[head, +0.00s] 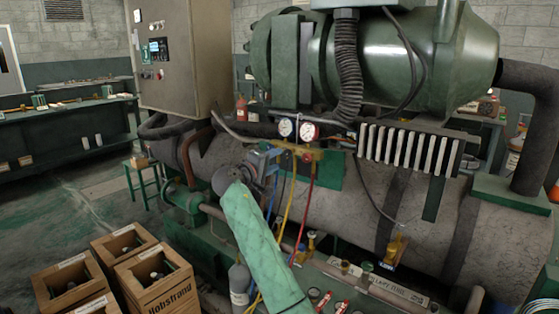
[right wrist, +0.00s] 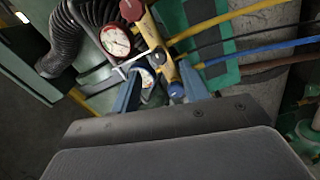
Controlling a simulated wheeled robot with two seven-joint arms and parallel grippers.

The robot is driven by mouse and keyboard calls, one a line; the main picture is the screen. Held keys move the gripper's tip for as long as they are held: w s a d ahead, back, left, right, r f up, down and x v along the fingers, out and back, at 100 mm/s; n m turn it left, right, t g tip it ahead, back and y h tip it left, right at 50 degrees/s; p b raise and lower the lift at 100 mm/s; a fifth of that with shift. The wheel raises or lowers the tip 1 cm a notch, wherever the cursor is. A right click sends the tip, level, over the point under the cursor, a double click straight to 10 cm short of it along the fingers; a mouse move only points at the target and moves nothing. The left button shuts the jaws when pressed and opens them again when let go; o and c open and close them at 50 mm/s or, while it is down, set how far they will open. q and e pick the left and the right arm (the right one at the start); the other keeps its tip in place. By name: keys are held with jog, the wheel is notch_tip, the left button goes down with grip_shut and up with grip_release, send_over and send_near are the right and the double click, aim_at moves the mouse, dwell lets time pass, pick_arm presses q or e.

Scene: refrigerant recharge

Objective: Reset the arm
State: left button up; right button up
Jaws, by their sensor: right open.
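My right arm, in a green quilted sleeve, reaches up from the bottom of the head view. Its gripper (head: 268,158) is open beside the yellow gauge manifold (head: 302,153), which has two round gauges (head: 309,132) and hangs in front of the large machine. In the right wrist view, the blue fingers of the gripper (right wrist: 158,92) are spread, with the lower part of the manifold (right wrist: 158,42) and a gauge between or just beyond them. I cannot tell whether they touch it. Nothing is visibly held. My left gripper is not in view.
Blue, yellow and red hoses (head: 289,205) hang below the manifold near my right arm. A ribbed black duct (head: 347,65) rises above. Wooden crates (head: 160,283) stand at the lower left. A tray with small parts (head: 375,285) lies at the lower right. Open floor is at the left.

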jog(key=shift+s+a, duration=0.2)
jog(key=shift+s, duration=0.05)
